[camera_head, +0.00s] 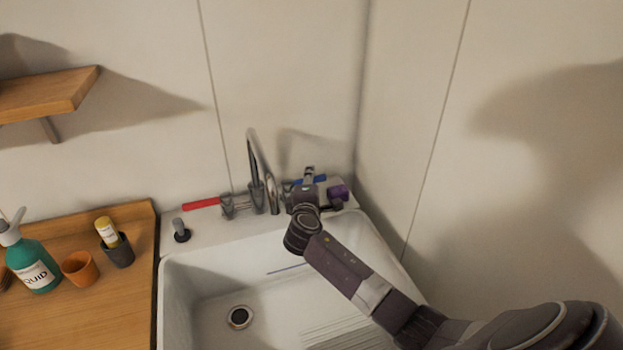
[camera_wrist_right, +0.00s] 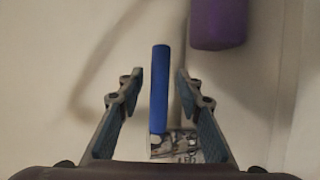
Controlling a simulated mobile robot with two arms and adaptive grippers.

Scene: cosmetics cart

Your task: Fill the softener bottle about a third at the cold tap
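The tap (camera_head: 254,165) has a curved metal spout over the back of the white sink (camera_head: 215,275), and no water stream shows. Its blue lever (camera_head: 320,179) points right; in the wrist view the blue lever (camera_wrist_right: 159,90) stands upright between my fingers. My right gripper (camera_wrist_right: 159,80) is open around the lever, with a gap on both sides. In the head view my right gripper (camera_head: 309,175) partly hides the tap's right side. A purple object (camera_head: 338,192) is just right of it, also in the wrist view (camera_wrist_right: 218,22); I cannot tell whether it is the softener bottle.
The red lever (camera_head: 202,203) points left. A stopper (camera_head: 181,231) sits on the sink ledge. A wooden counter (camera_head: 90,325) at left holds a green pump bottle (camera_head: 34,265), an orange cup (camera_head: 79,268) and a dark cup (camera_head: 119,252). Walls stand behind and right.

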